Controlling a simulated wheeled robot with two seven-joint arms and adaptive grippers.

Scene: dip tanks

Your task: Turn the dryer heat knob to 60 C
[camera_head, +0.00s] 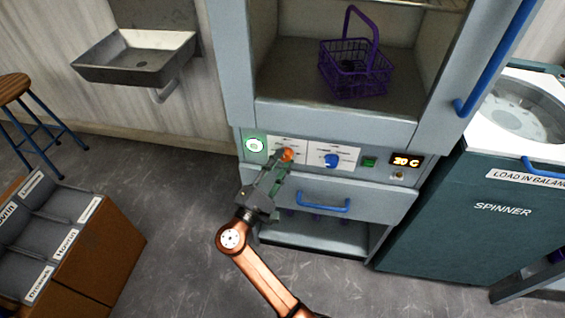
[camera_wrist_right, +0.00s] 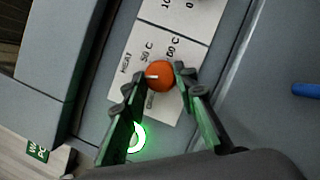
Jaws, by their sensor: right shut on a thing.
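The orange heat knob (camera_head: 287,155) is on the dryer's front panel and also shows in the right wrist view (camera_wrist_right: 161,76). Its white pointer mark points toward the left of the wrist picture; the printed temperature labels are beside and above it. My right gripper (camera_head: 284,158) is shut on the knob, with a finger on either side of it in the wrist view (camera_wrist_right: 158,74). The dryer's display (camera_head: 405,161) is lit orange and ends in "0 C"; its first digit is unclear. My left gripper is not in view.
A blue knob (camera_head: 331,160) sits just right of the orange one. A green-lit button (camera_head: 254,144) is to its left. A blue drawer handle (camera_head: 322,205) juts out below. A purple basket (camera_head: 355,70) stands in the dryer chamber. A spinner (camera_head: 480,200) stands at the right.

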